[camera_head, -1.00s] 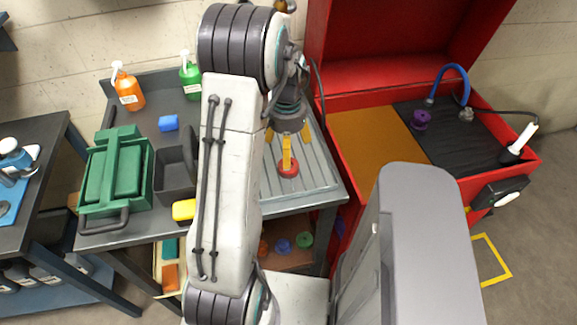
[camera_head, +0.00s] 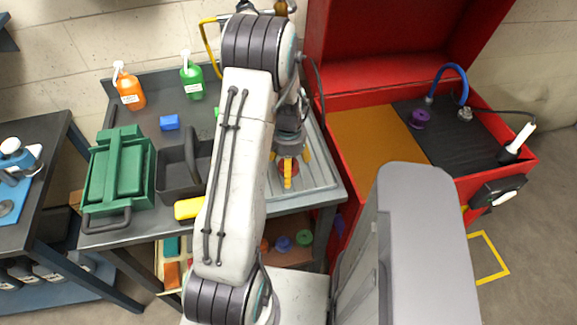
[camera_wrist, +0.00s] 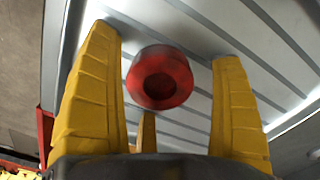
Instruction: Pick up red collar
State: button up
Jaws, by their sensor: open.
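The red collar (camera_wrist: 172,62) is a short ring with a dark hole. It rests on the grooved grey tray (camera_head: 318,178) on the workbench. My gripper (camera_head: 290,170) is above the tray, pointing down, with its yellow fingers open. In the wrist view, my gripper (camera_wrist: 168,100) has the collar between and slightly beyond its spread fingers, with visible gaps on both sides. In the head view, the red collar (camera_head: 284,185) is mostly hidden behind the fingers.
A yellow block (camera_head: 189,208), a dark caddy (camera_head: 178,178) and a green toolbox (camera_head: 118,180) are left of my arm. A red chest (camera_head: 385,95) with a purple collar (camera_head: 418,119) stands to the right. The tray around the red collar is clear.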

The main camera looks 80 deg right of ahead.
jog(key=c, duration=1.4)
jog(key=shift+r, duration=0.1)
